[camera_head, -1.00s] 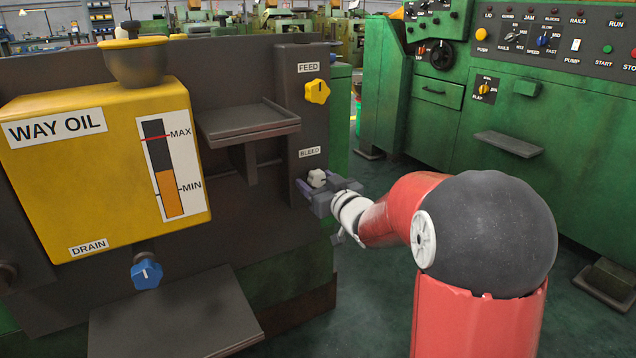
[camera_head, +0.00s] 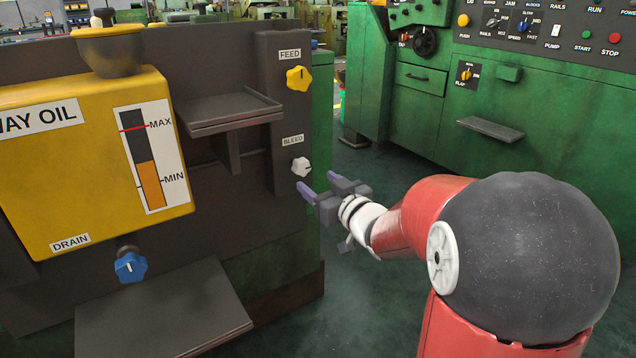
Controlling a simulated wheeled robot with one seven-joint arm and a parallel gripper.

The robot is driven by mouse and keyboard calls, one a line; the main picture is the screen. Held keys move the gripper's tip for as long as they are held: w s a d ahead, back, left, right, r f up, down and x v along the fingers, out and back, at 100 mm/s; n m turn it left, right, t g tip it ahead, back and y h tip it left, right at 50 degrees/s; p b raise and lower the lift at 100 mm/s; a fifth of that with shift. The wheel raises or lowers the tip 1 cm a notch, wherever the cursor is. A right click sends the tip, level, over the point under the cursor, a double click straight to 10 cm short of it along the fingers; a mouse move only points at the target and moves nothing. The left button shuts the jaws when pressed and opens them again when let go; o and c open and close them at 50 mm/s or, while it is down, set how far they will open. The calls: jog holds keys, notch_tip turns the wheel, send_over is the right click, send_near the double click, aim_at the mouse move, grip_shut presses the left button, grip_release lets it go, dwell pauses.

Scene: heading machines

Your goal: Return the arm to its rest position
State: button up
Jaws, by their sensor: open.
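My gripper (camera_head: 318,184) is open and empty, with its two purple-tipped fingers apart and pointing left toward the machine panel. It is just right of and slightly below the white BLEED knob (camera_head: 301,167), and a gap shows between them. My red arm reaches in from the lower right, bent at a dark round joint. The yellow FEED knob (camera_head: 298,78) is higher on the same dark panel.
A yellow WAY OIL tank (camera_head: 85,165) is at left, with a blue DRAIN knob (camera_head: 130,266) below. A dark shelf (camera_head: 230,110) and a lower tray (camera_head: 165,315) jut out. A green machine (camera_head: 540,120) stands behind. Open floor (camera_head: 365,300) lies between.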

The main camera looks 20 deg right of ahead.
jog(key=s+a+m+g+h+p, duration=0.1)
jog(key=s+g, duration=0.4)
jog(key=s, duration=1)
jog(key=s+a+m+g+h+p, duration=0.1)
jog(key=s+m+g+h+p, duration=0.2)
jog(key=s, duration=1.2)
jog(key=g+h, duration=0.1)
jog(key=g, duration=0.2)
jog(key=shift+a+f+g+h+p, duration=0.2)
jog(key=shift+f+g+h+p, duration=0.1)
jog(key=shift+f+p, duration=0.1)
jog(key=shift+s, duration=0.1)
jog(key=shift+c, duration=0.4)
